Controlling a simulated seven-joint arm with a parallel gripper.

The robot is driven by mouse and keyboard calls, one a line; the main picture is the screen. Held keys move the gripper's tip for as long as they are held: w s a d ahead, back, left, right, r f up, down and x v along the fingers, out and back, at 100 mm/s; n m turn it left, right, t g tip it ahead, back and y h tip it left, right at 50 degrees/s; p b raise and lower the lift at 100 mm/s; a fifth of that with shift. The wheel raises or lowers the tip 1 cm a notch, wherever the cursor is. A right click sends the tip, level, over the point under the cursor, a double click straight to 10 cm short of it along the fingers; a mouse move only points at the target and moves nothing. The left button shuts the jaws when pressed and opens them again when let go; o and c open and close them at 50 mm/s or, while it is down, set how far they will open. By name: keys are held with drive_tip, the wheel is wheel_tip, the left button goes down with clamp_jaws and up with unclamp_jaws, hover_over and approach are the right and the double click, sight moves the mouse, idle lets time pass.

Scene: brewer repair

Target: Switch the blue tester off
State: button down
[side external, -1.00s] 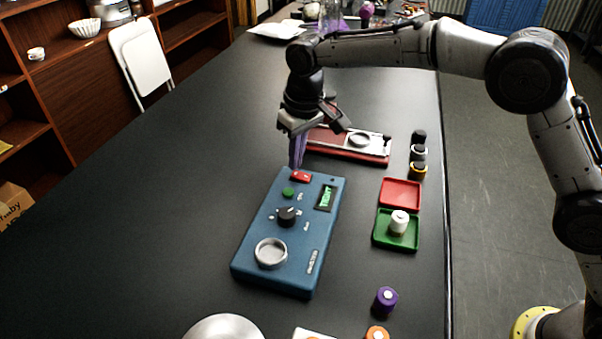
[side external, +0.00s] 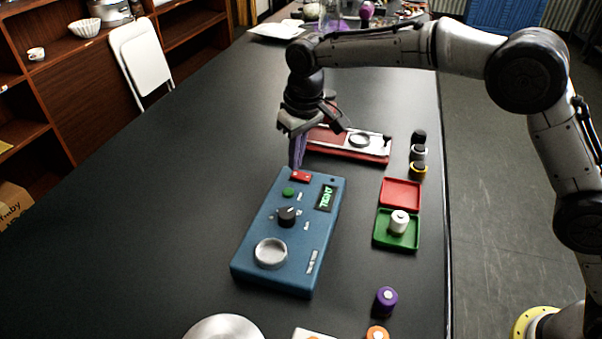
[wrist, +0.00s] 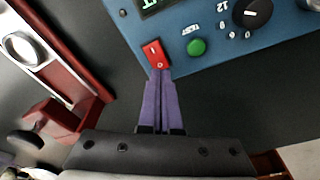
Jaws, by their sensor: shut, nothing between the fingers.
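The blue tester (side external: 270,232) lies on the dark table, with a black dial (side external: 287,216), a green button (side external: 288,192) and a round metal cup on top. Its display (side external: 326,198) is lit and reads "TIGHT". The red rocker switch (side external: 301,176) is at its far end; in the wrist view the switch (wrist: 156,54) shows "I" and "O" marks, with the "O" end nearer my fingers. My gripper (side external: 296,166) is shut and empty, purple fingers pointing down. In the wrist view its fingertips (wrist: 160,74) are right at the "O" end; I cannot tell whether they touch.
A dark red holder with a metal plate (side external: 372,142) lies just behind the tester. Red (side external: 400,193) and green (side external: 382,240) trays sit to the right, a white part in the green one. Several small caps stand along the right edge. The table left of the tester is clear.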

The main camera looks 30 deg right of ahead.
sight(296, 174)
drive_tip(key=shift+f, duration=0.9)
idle(0.6)
drive_tip(key=shift+r, duration=3.55)
